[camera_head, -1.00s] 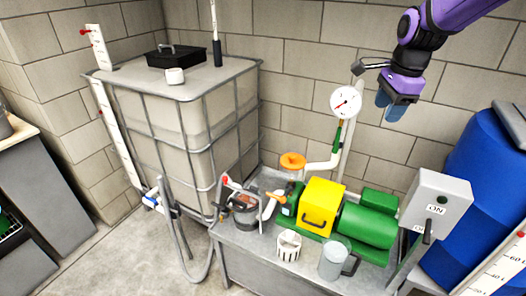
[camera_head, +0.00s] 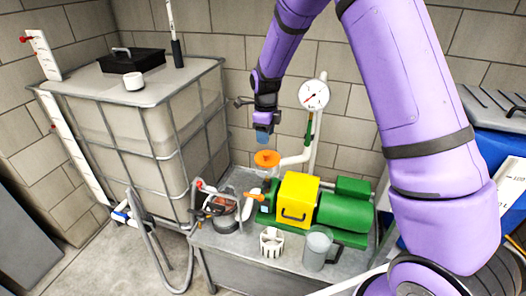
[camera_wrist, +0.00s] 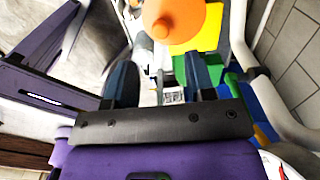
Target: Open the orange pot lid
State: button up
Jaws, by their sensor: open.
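The yellow-and-green pump (camera_head: 297,200) stands right of the lid. A white pipe and a pressure gauge (camera_head: 314,95) rise close behind it. A white basket (camera_head: 271,242) and a clear jug (camera_head: 317,248) stand in front. A caged tank (camera_head: 140,125) stands left.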

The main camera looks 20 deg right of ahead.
aim_at(266, 153)
notch_tip(266, 153, down, 7)
jog(key=shift+f, duration=0.1)
dwell(0.4)
jog(key=shift+d, duration=0.1)
grip_shut()
